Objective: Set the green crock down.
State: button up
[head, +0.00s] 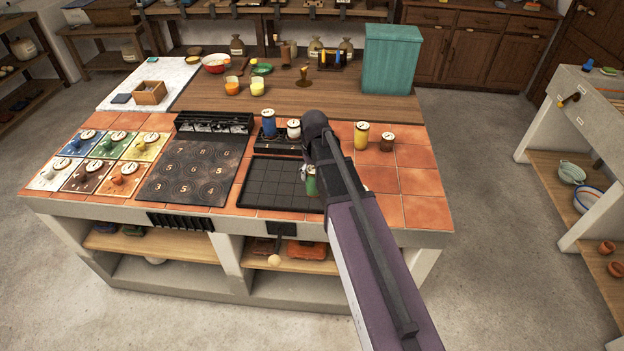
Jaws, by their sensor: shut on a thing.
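The green crock (311,187) shows as a small green patch beside my arm, over the right part of the dark gridded tray (262,185). My gripper (308,176) is shut on it. Most of the crock and the gripper fingers are hidden behind my own arm. I cannot tell whether the crock's base touches the tray or hangs above it.
A blue crock (268,123) and a white crock (293,130) stand on a dark rack behind the tray. A yellow crock (361,136) and a brown crock (387,142) stand on the tiles to the right. The right front tiles (423,182) are bare.

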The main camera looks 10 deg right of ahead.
jog(key=shift+w, duration=0.55)
jog(key=shift+w+f+b, duration=0.1)
jog(key=shift+f+b, duration=1.7)
jog(key=shift+f, duration=0.05)
jog(key=shift+f, duration=0.1)
jog(key=o, duration=1.2)
notch_tip(320, 180, up, 12)
jog(key=p, duration=1.2)
